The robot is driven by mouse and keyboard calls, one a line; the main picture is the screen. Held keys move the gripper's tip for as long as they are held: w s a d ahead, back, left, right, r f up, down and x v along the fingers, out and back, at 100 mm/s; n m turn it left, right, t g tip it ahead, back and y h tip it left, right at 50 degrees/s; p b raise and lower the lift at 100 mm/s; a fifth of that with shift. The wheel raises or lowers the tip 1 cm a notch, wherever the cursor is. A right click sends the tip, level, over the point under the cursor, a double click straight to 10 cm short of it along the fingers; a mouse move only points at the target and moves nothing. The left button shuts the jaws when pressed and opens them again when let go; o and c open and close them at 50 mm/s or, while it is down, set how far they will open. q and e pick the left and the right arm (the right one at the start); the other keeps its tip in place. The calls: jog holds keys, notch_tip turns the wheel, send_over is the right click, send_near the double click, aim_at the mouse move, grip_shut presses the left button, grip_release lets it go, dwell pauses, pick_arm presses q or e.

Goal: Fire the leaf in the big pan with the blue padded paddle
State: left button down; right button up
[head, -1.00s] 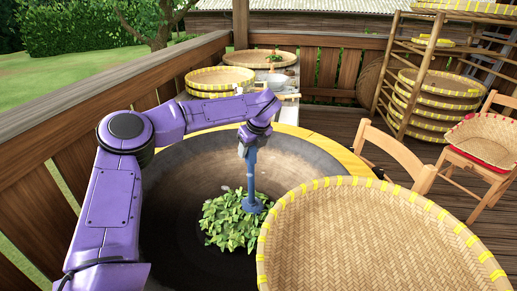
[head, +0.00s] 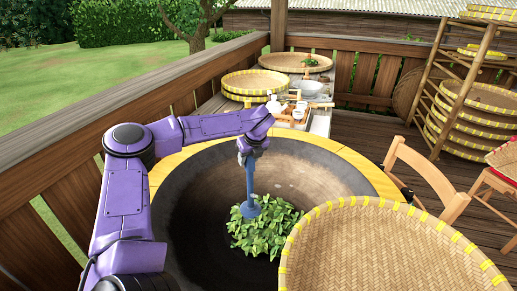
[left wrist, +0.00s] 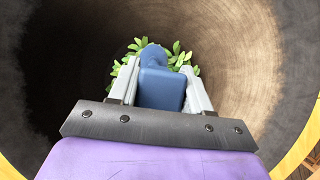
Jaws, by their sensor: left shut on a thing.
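The big pan (head: 190,205) is a wide dark bowl with a yellow rim; it fills the left wrist view (left wrist: 245,60) too. Green leaf (head: 265,232) lies in a heap low in the pan, and some of it shows past the paddle in the left wrist view (left wrist: 188,62). My left gripper (head: 251,155) is over the pan, shut on the handle of the blue paddle (head: 249,190). In the left wrist view the blue handle (left wrist: 161,88) sits between the two fingers. The paddle points down, its padded end at the leaf heap's upper left. My right gripper is not in view.
A large woven tray (head: 385,250) with yellow binding covers the pan's front right. Behind the pan, a table holds flat baskets (head: 252,84) and small tea ware (head: 295,112). A wooden chair (head: 425,172) and a rack of trays (head: 462,110) stand at the right. A wooden railing runs along the left.

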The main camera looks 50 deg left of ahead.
pick_arm(q)
jog(key=d+b, duration=0.3)
jog(key=d, duration=1)
notch_tip(320, 180, up, 22)
jog(key=p, duration=1.4)
jog(key=shift+p, duration=0.4)
jog(key=shift+w+f, duration=0.15)
notch_tip(320, 180, down, 19)
jog(key=b, duration=1.2)
